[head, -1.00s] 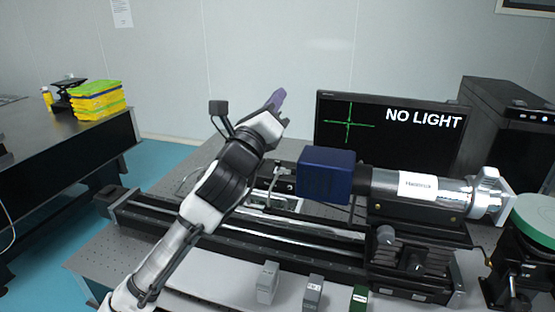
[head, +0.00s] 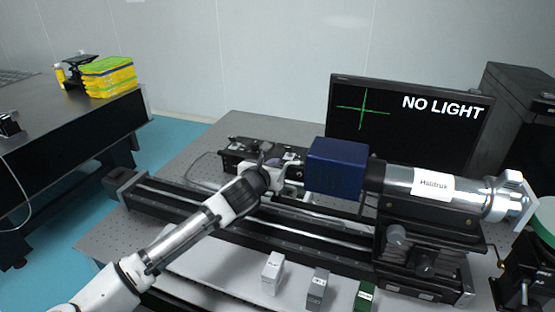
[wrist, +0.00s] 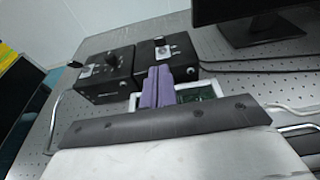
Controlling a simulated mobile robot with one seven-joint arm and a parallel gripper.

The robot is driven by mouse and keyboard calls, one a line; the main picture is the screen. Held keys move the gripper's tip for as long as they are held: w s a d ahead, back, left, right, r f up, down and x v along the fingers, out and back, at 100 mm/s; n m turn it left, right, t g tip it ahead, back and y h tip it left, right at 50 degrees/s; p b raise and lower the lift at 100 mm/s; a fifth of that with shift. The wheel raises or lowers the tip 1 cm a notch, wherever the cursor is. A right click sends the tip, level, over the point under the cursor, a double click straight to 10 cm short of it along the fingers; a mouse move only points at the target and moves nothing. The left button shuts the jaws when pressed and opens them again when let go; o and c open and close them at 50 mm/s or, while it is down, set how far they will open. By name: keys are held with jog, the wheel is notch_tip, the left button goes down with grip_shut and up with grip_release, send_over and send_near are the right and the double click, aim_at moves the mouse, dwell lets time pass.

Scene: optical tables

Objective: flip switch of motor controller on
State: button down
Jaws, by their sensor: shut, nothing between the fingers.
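Two black control boxes stand side by side on the perforated table in the wrist view, a left box (wrist: 98,86) and a right box (wrist: 185,52). Each has a small pale plate with a switch or knob on top. I cannot tell from their labels which is the motor controller, nor the switch position. My gripper (wrist: 158,72) has its purple fingers shut together and empty, in front of the right box's near edge; contact is unclear. In the head view my gripper (head: 283,161) is behind the long rail, and my wrist partly hides the boxes (head: 240,153).
A blue block (head: 336,166) and a silver cylinder (head: 412,184) are close to the right of my gripper. A long black rail (head: 300,232) lies under my forearm. A monitor (head: 400,120) reads "NO LIGHT".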

aim_at(289, 151)
jog(key=p+x, duration=0.3)
jog(key=x, duration=0.6)
jog(key=shift+s+d+r, duration=0.15)
